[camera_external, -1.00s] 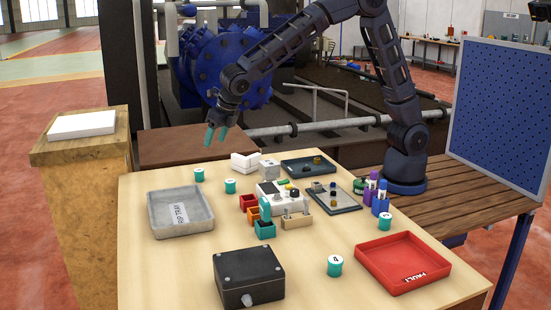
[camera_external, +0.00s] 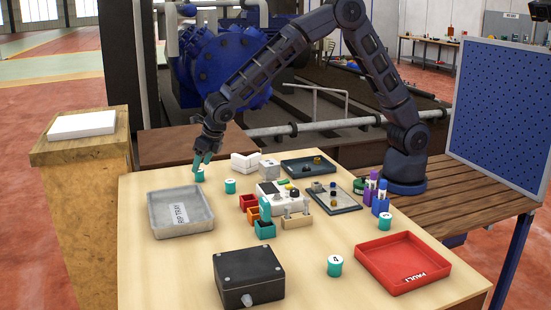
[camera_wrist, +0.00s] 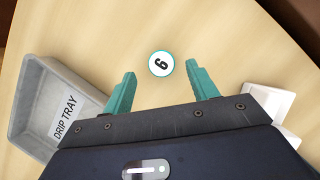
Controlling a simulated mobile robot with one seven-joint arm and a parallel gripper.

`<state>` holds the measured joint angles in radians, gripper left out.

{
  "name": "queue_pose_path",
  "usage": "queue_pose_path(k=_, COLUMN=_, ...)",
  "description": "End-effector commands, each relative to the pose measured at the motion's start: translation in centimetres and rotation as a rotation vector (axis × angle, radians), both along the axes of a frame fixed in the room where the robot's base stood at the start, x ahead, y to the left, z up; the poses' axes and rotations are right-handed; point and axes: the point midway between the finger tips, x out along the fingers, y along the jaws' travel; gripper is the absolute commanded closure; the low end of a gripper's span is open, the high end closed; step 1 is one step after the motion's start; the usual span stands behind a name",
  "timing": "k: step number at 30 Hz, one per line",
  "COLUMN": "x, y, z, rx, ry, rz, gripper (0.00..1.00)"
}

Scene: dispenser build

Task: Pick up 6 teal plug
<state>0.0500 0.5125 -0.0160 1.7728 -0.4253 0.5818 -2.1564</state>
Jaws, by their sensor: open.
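The teal plug marked 6 (camera_wrist: 161,64) shows its white numbered top in the wrist view, between and just beyond my two teal fingertips. In the external view the same plug (camera_external: 199,176) stands upright at the table's far left, partly hidden by my fingers. My gripper (camera_external: 203,161) is open and empty, pointing down right over this plug. In the wrist view my gripper (camera_wrist: 161,78) has its fingers spread to either side of the plug, with a gap on each side.
The grey drip tray (camera_external: 153,222) lies just in front of the plug. Another teal plug (camera_external: 230,186) stands close to its right, near white blocks (camera_external: 246,167). Other teal plugs stand by the red tray (camera_external: 399,287). A black box (camera_external: 248,297) is at the front.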

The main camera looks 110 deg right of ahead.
Motion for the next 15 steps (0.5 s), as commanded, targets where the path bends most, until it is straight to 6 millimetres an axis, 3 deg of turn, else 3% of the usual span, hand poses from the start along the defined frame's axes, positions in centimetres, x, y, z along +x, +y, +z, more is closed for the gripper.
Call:
queue_pose_path(k=8, x=1.1, y=-1.3, z=-3.4, rx=-0.001, ry=0.002, rz=0.000, gripper=0.42)
queue_pose_path(k=15, x=1.2, y=-1.4, z=-3.8, rx=0.000, ry=0.000, rz=0.000, gripper=0.42)
